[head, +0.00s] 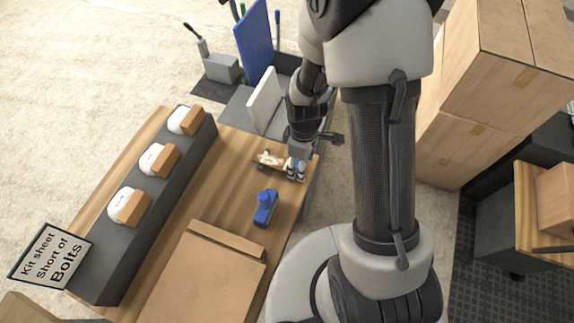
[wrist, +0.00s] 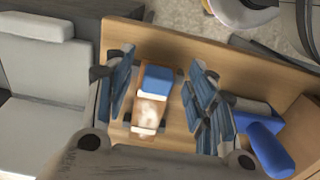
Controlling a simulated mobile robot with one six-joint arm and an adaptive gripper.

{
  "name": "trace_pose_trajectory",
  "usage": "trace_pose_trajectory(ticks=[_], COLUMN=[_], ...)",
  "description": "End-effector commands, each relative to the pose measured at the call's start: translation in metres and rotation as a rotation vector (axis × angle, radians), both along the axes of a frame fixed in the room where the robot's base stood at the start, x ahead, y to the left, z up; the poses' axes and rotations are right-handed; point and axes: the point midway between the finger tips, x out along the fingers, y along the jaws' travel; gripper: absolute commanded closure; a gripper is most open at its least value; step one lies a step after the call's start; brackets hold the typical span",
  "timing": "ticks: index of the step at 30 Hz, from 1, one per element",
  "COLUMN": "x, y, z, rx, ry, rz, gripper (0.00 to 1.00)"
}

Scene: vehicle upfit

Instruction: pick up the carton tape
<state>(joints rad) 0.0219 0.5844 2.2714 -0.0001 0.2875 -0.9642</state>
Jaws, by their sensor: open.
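A small brown, white and blue item (wrist: 151,98) lies on the wooden table, between the spread fingers of my gripper (wrist: 162,97) in the wrist view. It may be the carton tape, but I cannot read any label. In the head view its tan and white end (head: 268,158) shows beside my gripper (head: 297,168), at the table's far right corner. My gripper is open, with a finger on each side of the item and a gap to it. A separate blue object (head: 265,207) lies nearer on the table; it also shows right of the fingers in the wrist view (wrist: 268,148).
A flat cardboard piece (head: 205,285) covers the near table. A pale chair-like thing (head: 262,100) stands beyond the far edge. Stacked cartons (head: 480,100) stand at right.

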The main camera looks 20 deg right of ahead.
Motion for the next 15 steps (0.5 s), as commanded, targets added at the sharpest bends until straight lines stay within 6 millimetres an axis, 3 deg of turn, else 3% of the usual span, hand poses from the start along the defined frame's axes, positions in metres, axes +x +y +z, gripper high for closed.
trace_pose_trajectory(ticks=[2,9,15], x=[0.0003,0.0008,0.0007], y=[0.0,0.0001,0.0001], z=[-0.0113,-0.0109,-0.0108], rx=[0.0,0.0,0.0], ry=[0.0,-0.002,-0.002], rz=[0.0,0.0,0.0], gripper=[0.49,0.5,0.63])
